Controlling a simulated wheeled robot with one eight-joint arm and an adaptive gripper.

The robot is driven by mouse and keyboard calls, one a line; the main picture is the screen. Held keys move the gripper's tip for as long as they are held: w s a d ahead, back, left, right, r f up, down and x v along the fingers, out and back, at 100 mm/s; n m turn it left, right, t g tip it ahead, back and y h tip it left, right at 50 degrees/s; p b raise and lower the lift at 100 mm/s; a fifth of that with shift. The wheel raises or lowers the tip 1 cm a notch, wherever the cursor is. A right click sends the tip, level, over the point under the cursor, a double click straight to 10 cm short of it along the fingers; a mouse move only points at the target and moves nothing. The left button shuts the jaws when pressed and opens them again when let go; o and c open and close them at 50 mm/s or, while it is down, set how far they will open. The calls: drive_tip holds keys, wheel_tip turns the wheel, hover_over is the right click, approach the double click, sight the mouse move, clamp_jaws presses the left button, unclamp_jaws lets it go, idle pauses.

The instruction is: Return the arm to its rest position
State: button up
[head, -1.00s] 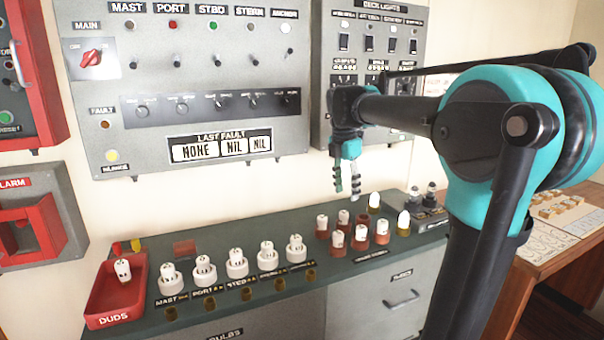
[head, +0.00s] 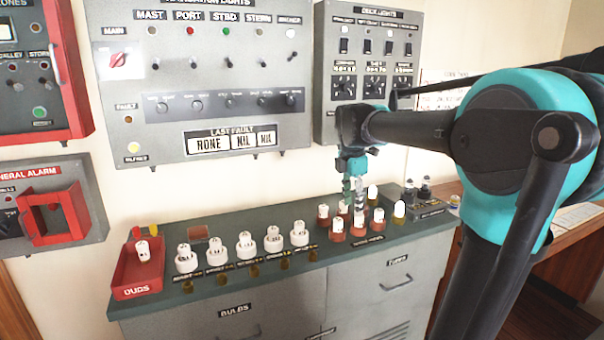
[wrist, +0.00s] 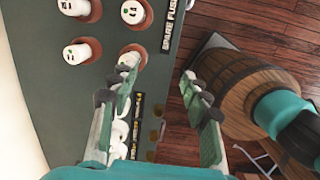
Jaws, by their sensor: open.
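My gripper (head: 357,200) hangs from the outstretched arm above the spare-fuse end of the green counter (head: 225,292), fingers pointing down. It is open. In the wrist view my gripper (wrist: 158,92) shows two green fingers spread apart with nothing held between them. A white spare fuse (wrist: 128,58) in a brown socket lies just beyond the left fingertip; I cannot tell whether they touch. My teal and black arm (head: 420,130) reaches in from the right, with the elbow high.
Several white fuses (head: 245,245) stand in a labelled row. A red duds tray (head: 137,290) holds one fuse at the left. Wall panels (head: 215,40) rise behind the counter. The wrist view shows a barrel (wrist: 240,90) on the wooden floor.

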drive_tip(key=s+d+f+m+t, duration=0.1)
drive_tip(key=s+d+f+m, duration=0.1)
drive_tip(key=s+f+m, duration=0.8)
drive_tip(key=s+d+f+m+t, duration=0.2)
drive_tip(key=s+f+m, duration=0.7)
drive_tip(key=f, duration=0.5)
drive_tip(key=m, duration=0.2)
drive_tip(key=shift+s+d+f+m+y, duration=0.25)
drive_tip(key=shift+s+f+m+y, duration=0.05)
drive_tip(key=shift+s+m+y, duration=0.1)
drive_tip(key=shift+c, duration=0.6)
